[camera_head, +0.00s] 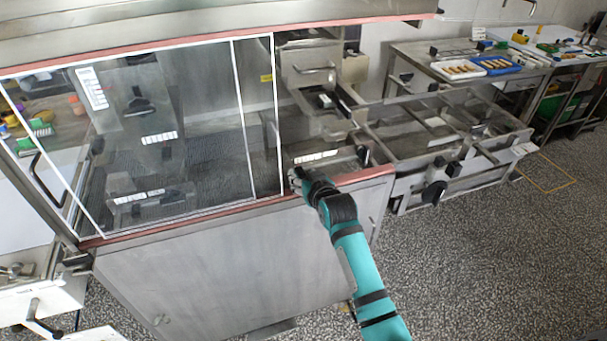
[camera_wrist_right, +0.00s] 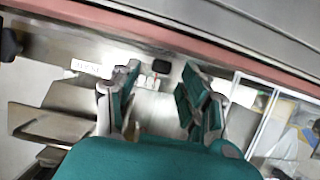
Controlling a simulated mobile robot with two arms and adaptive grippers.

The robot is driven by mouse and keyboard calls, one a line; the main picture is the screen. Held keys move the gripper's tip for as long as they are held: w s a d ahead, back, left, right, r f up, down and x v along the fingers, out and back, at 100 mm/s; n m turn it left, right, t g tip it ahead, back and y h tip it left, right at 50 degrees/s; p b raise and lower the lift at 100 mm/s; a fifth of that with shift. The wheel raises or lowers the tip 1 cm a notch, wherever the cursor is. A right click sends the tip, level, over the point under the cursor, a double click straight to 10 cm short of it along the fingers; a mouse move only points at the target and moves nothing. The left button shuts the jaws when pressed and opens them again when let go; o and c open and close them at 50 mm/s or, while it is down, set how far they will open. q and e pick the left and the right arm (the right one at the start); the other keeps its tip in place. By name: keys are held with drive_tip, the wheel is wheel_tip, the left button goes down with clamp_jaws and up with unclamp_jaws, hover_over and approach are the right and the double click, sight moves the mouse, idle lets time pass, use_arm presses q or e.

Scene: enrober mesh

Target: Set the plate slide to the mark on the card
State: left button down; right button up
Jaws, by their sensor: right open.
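My right gripper (camera_head: 297,180) is at the front red-edged sill of the steel machine, by the opening right of the glass panels. In the right wrist view my right gripper (camera_wrist_right: 160,98) has its two teal fingers wide apart, with nothing held between them. A black knob (camera_wrist_right: 162,64) shows beyond the fingertips, apart from them. A small white piece with reddish marks (camera_wrist_right: 149,82) sits just below the knob. A white scale strip (camera_wrist_right: 87,67) lies to its left; a similar scale strip (camera_head: 316,157) shows inside the opening. I cannot tell which part is the plate slide or the card. My left gripper is out of view.
The sliding glass panel (camera_head: 190,130) covers the machine's left part, with more scale strips behind it. The red sill (camera_head: 200,222) runs along the front. A steel frame with black knobs (camera_head: 435,192) stands right. Trays of goods (camera_head: 460,70) lie on a table behind. Speckled floor is open at right.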

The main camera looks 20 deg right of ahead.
drive_tip(key=shift+w+f, duration=0.25)
drive_tip(key=shift+w, duration=0.25)
clamp_jaws()
